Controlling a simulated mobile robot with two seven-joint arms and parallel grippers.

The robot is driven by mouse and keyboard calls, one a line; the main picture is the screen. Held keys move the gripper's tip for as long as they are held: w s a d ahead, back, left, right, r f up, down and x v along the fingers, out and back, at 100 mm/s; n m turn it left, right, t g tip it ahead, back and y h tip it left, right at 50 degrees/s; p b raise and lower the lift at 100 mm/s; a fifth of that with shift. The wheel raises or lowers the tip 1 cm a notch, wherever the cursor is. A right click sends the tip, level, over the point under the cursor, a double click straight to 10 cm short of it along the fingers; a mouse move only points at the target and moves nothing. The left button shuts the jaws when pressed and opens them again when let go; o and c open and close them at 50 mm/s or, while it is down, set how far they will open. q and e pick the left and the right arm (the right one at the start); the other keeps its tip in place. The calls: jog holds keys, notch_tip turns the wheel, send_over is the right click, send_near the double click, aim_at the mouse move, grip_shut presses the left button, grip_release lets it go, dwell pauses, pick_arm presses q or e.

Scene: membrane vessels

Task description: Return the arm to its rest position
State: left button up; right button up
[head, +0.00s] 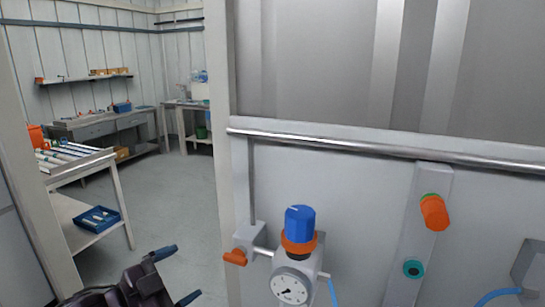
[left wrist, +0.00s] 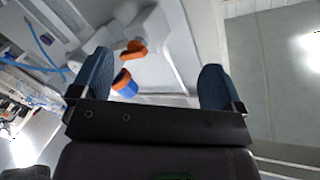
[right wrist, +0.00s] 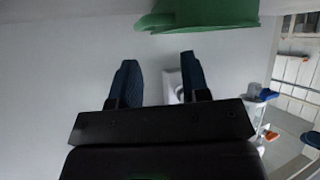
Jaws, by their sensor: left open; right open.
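My left gripper (head: 183,275) shows at the bottom left of the head view, with its two blue fingers apart and nothing between them. In the left wrist view my left gripper (left wrist: 157,85) is open and empty, in front of the panel with the blue-knobbed regulator (left wrist: 124,84). My right gripper (right wrist: 160,82) is not in the head view. In the right wrist view it is open and empty, facing a plain pale surface, with a green object (right wrist: 200,14) beyond its fingertips.
The regulator with blue knob (head: 300,223) and gauge (head: 292,289) juts from the panel. A table with a blue tray (head: 96,220) stands at left. Open floor (head: 180,200) lies between.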

pick_arm(q)
jog(key=s+a+f+n+t+y, duration=0.1)
jog(key=s+a+f+n+y, duration=0.25)
jog(key=f, duration=0.45)
jog(key=s+a+f+n+t+y, duration=0.1)
jog(key=s+a+f+n+y, duration=0.15)
jog(key=f+n+y, duration=0.4)
jog(key=s+a+f+n+g+y, duration=0.1)
jog(key=s+a+f+n+g, duration=0.2)
jog(key=s+f, duration=1)
jog(key=shift+s+f+n+y, duration=0.3)
jog(key=shift+s+f+n, duration=0.1)
jog(key=shift+s+n, duration=0.35)
jog(key=shift+w+a, duration=0.1)
